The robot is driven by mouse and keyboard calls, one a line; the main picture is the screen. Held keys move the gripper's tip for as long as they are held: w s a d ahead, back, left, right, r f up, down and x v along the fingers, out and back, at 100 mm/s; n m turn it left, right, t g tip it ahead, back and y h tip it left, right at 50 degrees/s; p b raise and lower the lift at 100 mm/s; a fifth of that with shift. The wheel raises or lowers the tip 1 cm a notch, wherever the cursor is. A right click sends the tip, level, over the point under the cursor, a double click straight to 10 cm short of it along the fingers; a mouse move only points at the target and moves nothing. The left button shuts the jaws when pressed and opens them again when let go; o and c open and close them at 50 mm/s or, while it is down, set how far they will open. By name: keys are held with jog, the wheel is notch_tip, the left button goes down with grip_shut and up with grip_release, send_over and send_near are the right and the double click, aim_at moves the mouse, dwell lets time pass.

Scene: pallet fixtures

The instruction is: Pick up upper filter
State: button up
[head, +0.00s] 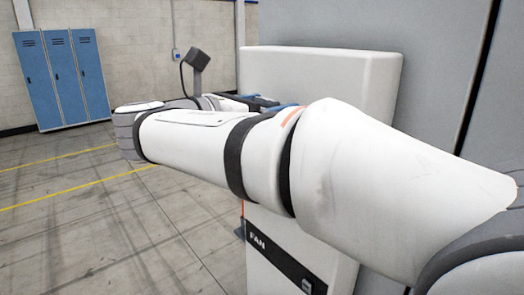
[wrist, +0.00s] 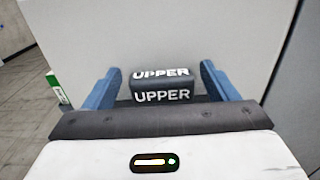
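A dark grey block marked UPPER (wrist: 161,86), which looks like the handle of the upper filter, stands out from a pale, flat face (wrist: 170,35) in the wrist view. My gripper (wrist: 160,70) is open. Its two blue fingers stand left and right of the block, with a gap on each side, and I see no contact. In the head view, my gripper (head: 272,104) is by the white upper unit (head: 325,68). My arm hides much of that unit's front, and the UPPER block cannot be made out there.
A lower white unit with a dark strip marked FAN (head: 275,262) is below my arm. A large grey wall or cabinet (head: 440,75) stands behind to the right. Blue lockers (head: 63,78) are far left. The floor (head: 90,230) at left is clear, with yellow lines.

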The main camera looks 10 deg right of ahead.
jog(key=c, duration=1.3)
jog(key=shift+r, duration=0.1)
